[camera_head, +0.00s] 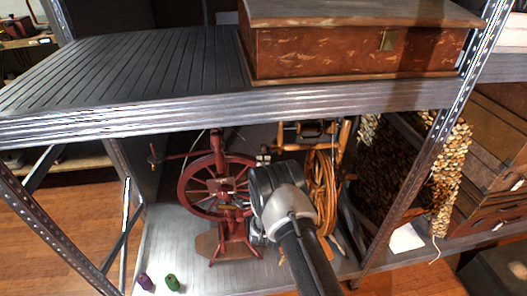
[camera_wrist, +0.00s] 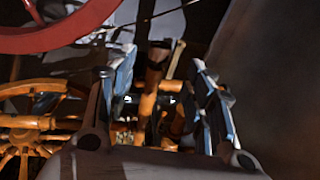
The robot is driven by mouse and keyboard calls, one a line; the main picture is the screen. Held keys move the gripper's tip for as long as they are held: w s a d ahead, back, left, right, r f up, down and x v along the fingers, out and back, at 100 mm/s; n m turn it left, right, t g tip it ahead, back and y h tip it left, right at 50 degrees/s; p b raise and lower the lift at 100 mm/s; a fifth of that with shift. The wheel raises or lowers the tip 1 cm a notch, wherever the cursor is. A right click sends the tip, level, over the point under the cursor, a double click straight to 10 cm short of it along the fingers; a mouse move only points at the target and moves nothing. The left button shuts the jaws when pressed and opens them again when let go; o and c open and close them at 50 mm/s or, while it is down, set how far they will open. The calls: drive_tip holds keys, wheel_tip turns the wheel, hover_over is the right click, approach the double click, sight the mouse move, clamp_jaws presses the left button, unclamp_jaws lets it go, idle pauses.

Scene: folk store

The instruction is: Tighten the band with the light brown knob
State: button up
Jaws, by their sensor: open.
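A light brown spinning wheel (camera_head: 322,190) stands on the lower shelf, partly hidden behind my arm. A dark red spinning wheel (camera_head: 218,186) stands to its left. In the wrist view, my gripper (camera_wrist: 164,78) is open, with one finger on each side of a brown upright post (camera_wrist: 154,78) and orange-brown wooden parts (camera_wrist: 146,104). I cannot tell whether the fingers touch them. Light brown wheel spokes (camera_wrist: 24,135) show at the lower left, and the red rim (camera_wrist: 60,36) at the upper left. I cannot clearly make out the light brown knob or the band. My arm hides the fingers in the head view.
The upper metal shelf (camera_head: 120,75) with a brown wooden box (camera_head: 340,52) lies above the wheels. Metal uprights (camera_head: 425,150) stand at the sides. A purple spool (camera_head: 144,281) and a green one (camera_head: 173,282) sit at the lower shelf's front left.

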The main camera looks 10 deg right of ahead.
sight(264, 148)
drive_tip(key=b+x, duration=0.2)
drive_tip(key=x, duration=0.8)
drive_tip(key=shift+b, duration=0.3)
drive_tip(key=shift+r, duration=0.1)
drive_tip(key=c, duration=1.1)
